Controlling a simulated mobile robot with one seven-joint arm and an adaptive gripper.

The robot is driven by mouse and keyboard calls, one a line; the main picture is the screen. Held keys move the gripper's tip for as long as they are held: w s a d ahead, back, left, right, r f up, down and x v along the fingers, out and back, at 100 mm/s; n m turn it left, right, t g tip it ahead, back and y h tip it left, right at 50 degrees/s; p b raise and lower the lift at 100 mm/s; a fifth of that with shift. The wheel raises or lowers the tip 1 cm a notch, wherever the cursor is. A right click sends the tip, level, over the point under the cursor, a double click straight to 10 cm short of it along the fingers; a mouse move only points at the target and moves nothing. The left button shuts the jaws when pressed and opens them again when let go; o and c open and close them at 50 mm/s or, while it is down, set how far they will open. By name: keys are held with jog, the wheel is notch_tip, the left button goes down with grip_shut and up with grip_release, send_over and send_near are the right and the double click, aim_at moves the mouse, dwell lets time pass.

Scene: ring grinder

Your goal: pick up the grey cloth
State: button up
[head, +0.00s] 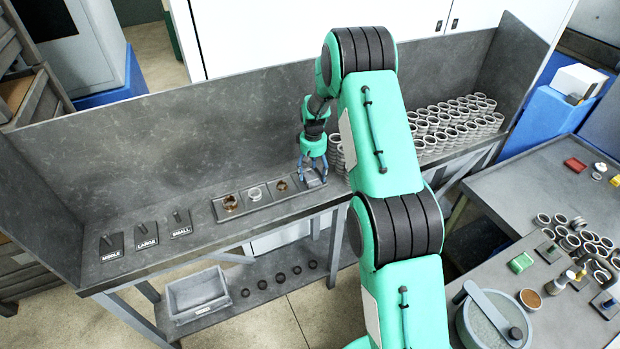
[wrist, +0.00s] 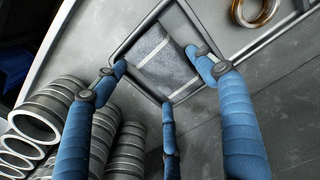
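The grey cloth (wrist: 152,48) has pale stripes and lies in a square, raised-rim holder in the wrist view. In the head view the cloth (head: 313,179) shows small at the right end of a row of holders on the grey bench, partly covered by my fingers. My gripper (wrist: 158,74) has three blue fingers, spread apart with nothing between them. The fingertips are over the holder, on either side of the cloth; I cannot tell whether they touch it. In the head view my gripper (head: 313,168) points down just above the holder.
Stacked metal rings (wrist: 60,115) stand close to the left of my fingers in the wrist view. A copper-coloured ring (wrist: 257,10) lies at upper right. The bench's back wall (head: 190,140) rises behind. Label stands (head: 146,236) are at left, with bare bench between.

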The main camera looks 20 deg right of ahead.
aim_at(313, 175)
dwell(0.4)
jog(key=shift+r, duration=0.65)
jog(key=shift+s+a+r, duration=0.1)
jog(key=shift+s+r, duration=0.1)
jog(key=shift+r, duration=0.4)
jog(key=shift+s+r, duration=0.2)
jog(key=shift+r, duration=0.4)
jog(key=s+a, duration=0.1)
jog(key=s, duration=0.4)
jog(key=s+a+r, duration=0.1)
jog(key=s, duration=0.4)
jog(key=s+a, duration=0.1)
jog(key=s, duration=0.3)
jog(key=shift+s+a+r, duration=0.15)
jog(key=shift+s+a, duration=0.15)
jog(key=shift+s, duration=0.1)
